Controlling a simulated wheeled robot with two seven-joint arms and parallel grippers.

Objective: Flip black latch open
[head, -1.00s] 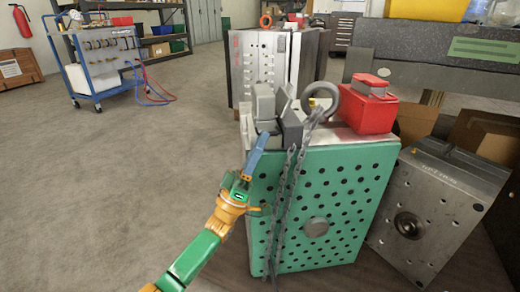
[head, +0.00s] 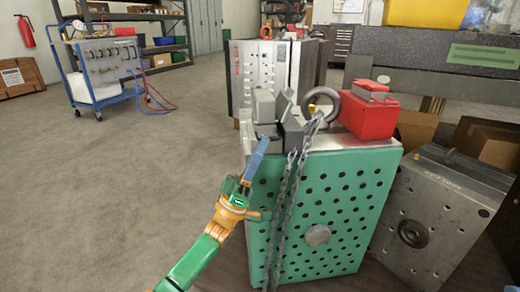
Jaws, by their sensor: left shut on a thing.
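A green perforated mould base (head: 345,215) stands upright in front of me. On its top left corner is a dark grey, nearly black latch (head: 292,124) beside a lighter grey block (head: 264,106). My left gripper (head: 264,141) reaches up from below, with its blue finger part at the latch's lower left edge. It looks shut on the latch, but the fingertips are small and the contact is partly hidden. My right gripper is not in view.
A chain (head: 282,215) hangs down the green face from a lifting ring (head: 325,104). A red box (head: 370,113) sits on top. Another mould plate (head: 432,215) leans at the right. Open floor (head: 110,200) lies at the left.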

